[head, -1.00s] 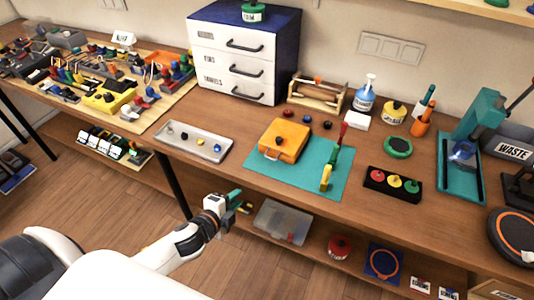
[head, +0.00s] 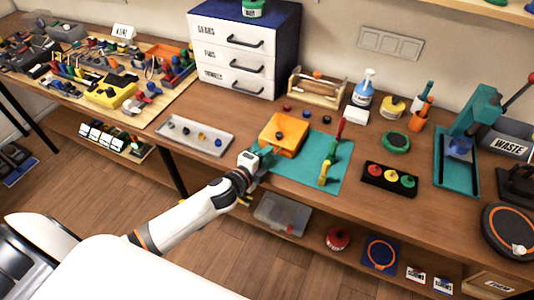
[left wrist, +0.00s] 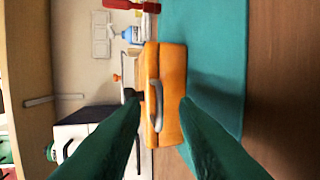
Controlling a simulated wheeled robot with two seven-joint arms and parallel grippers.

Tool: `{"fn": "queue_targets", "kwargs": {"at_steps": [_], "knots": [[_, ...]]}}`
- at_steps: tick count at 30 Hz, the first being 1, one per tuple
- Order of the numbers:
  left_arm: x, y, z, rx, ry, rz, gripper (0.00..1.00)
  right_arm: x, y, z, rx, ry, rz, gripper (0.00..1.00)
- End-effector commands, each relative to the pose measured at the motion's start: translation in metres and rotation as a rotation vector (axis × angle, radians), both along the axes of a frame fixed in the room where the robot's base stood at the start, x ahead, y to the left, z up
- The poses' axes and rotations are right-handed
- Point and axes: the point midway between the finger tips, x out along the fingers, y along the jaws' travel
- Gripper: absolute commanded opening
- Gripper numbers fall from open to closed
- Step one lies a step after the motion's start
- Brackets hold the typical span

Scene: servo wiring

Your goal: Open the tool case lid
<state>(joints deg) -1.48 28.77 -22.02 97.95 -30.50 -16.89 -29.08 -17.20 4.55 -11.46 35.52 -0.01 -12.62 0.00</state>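The orange tool case (head: 287,131) lies closed on the teal mat (head: 315,167) on the bench. In the left wrist view the case (left wrist: 172,75) shows ahead with its grey handle (left wrist: 157,105) on the side facing me. My left gripper (head: 264,158) is just in front of the case's near side. In the left wrist view its two green fingers (left wrist: 160,112) are spread, with the handle between them farther off and nothing held. The right gripper is not in view.
A grey tray (head: 195,137) with small parts lies left of the case. A black block with coloured buttons (head: 389,178) is farther right. A drawer cabinet (head: 240,50) stands behind.

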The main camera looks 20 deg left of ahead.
Motion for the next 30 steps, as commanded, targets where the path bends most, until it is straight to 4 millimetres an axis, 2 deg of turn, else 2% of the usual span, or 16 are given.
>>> {"fn": "queue_targets", "kwargs": {"at_steps": [4,12,17,30], "knots": [[0.008,-0.0019,-0.002,-0.001,0.001,-0.001,0.27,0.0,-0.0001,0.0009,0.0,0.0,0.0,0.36],[0.0088,-0.0019,-0.0025,-0.001,0.001,-0.001,0.27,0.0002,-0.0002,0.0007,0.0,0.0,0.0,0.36],[0.0086,-0.0017,-0.0023,-0.001,0.001,0.0,0.01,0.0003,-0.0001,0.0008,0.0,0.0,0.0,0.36],[0.0113,-0.0014,0.0022,-0.001,0.0,0.0,0.0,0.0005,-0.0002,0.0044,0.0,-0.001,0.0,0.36]]}}
